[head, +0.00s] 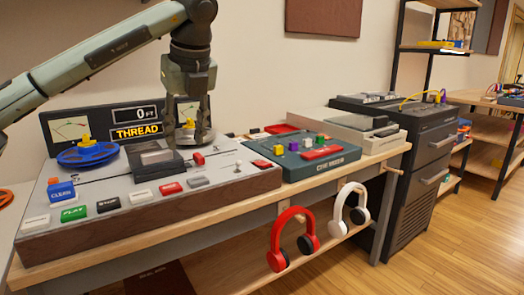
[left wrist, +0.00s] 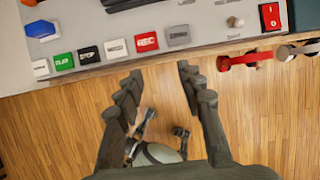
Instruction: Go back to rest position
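My left gripper (head: 187,135) hangs fingers-down over the tape console (head: 130,215), in front of the "THREAD" display. It also shows in the left wrist view (left wrist: 158,85), its two fingers wide apart with nothing between them. The console has a blue reel (head: 88,153) with a yellow hub at its left and a silver reel behind my left gripper. A row of coloured buttons runs along its front edge, with a red REC button (head: 170,188). Whether a fingertip touches the console cannot be told.
Right of the console sit a teal device (head: 303,156) and a grey device (head: 345,127). Red headphones (head: 292,238) and white headphones (head: 350,207) hang at the bench's front edge. A dark cabinet (head: 415,175) stands beyond. Wooden floor lies open at the right.

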